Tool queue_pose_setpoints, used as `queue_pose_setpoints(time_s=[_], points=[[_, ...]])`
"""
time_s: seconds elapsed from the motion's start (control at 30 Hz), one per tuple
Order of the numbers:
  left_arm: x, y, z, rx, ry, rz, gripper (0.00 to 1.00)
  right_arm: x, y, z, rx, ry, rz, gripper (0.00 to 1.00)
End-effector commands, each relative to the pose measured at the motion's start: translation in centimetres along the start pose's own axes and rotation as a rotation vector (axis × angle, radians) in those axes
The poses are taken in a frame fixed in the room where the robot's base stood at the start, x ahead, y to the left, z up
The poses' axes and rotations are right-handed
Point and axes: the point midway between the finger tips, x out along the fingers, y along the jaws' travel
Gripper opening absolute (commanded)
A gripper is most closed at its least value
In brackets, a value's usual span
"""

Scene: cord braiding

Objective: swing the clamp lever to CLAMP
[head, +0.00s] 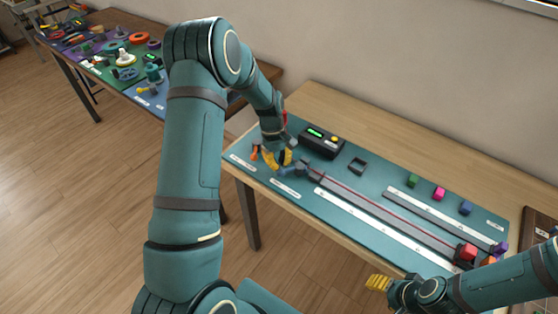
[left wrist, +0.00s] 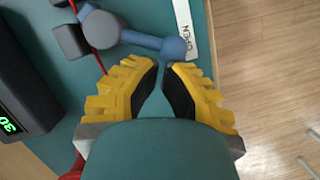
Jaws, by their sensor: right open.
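The blue clamp lever (head: 289,171) is at the left end of the teal mat in the head view. In the left wrist view the lever (left wrist: 150,40) runs from a round grey-blue pivot to a knob beside a white label reading OPEN (left wrist: 187,30). A dark clamp block (left wrist: 71,40) and a red cord are beside the pivot. My left gripper (head: 273,160) is just beside the lever's knob; in the left wrist view its yellow fingers (left wrist: 161,68) stand slightly apart with nothing between them. My right gripper (head: 378,284) is open and empty at the table's front edge.
A dark box with a green display (head: 320,141) stands behind the lever. Small green, pink and blue blocks sit at the back right. Another cluttered table (head: 130,60) is far left.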

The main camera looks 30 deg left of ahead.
Motion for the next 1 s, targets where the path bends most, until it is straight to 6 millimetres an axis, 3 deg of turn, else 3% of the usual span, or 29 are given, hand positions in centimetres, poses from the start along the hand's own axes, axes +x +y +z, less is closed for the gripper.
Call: queue_pose_setpoints(time_s=[0.37,1.0], points=[[0.1,-0.4,0.7,-0.11,0.0,0.034,0.0,-0.5,-0.2,-0.2,0.001,0.004,0.0,0.57],[1.0,-1.1,3.6,-0.571,0.0,0.176,0.0,-2.3,-0.8,-1.0,0.007,0.022,0.002,0.57]])
